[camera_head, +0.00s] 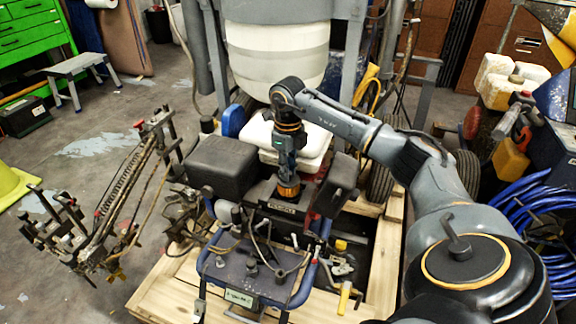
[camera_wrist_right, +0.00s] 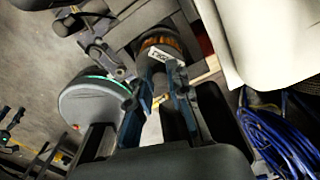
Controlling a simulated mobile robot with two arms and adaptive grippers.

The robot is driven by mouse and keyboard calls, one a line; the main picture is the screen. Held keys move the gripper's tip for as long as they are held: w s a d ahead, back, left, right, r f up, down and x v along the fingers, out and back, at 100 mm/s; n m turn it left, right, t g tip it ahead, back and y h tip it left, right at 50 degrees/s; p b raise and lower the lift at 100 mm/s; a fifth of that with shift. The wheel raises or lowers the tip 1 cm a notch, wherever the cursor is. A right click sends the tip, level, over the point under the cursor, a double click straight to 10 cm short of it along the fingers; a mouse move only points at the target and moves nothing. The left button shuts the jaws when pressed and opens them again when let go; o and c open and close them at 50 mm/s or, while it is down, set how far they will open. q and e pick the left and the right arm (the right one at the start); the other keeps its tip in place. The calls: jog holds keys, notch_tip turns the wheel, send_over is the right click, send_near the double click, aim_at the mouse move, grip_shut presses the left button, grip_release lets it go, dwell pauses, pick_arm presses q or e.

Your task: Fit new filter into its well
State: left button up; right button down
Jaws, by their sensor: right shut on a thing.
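My right arm reaches over the striper's engine, and my right gripper (camera_head: 286,166) points down at its middle. In the right wrist view, the gripper (camera_wrist_right: 160,88) is shut on an orange-brown ribbed filter (camera_wrist_right: 160,42), which sits at the fingertips. The filter also shows in the head view (camera_head: 288,190), low between two dark engine housings and just above a labelled dark plate (camera_head: 283,207). The well cannot be made out; the filter and gripper cover that spot. I cannot tell whether the filter is inside it. My left gripper is in neither view.
A black housing (camera_head: 222,165) stands close left of the gripper and a dark box (camera_head: 336,186) close right. A white container (camera_head: 291,138) is just behind. Blue hose (camera_head: 540,215) is coiled at right.

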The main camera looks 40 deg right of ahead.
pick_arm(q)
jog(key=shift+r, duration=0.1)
pick_arm(e)
jog(key=shift+f, duration=0.2)
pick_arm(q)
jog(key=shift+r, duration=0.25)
pick_arm(e)
jog(key=shift+f, duration=0.1)
jog(key=shift+f, duration=0.2)
dwell(0.4)
jog(key=shift+f, duration=0.2)
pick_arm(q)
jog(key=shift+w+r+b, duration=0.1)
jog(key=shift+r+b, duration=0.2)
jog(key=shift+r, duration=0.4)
pick_arm(e)
jog(key=shift+f, duration=0.15)
jog(key=shift+f, duration=0.1)
jog(key=c, duration=0.9)
grip_release()
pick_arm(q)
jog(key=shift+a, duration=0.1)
pick_arm(e)
jog(key=shift+o, duration=0.2)
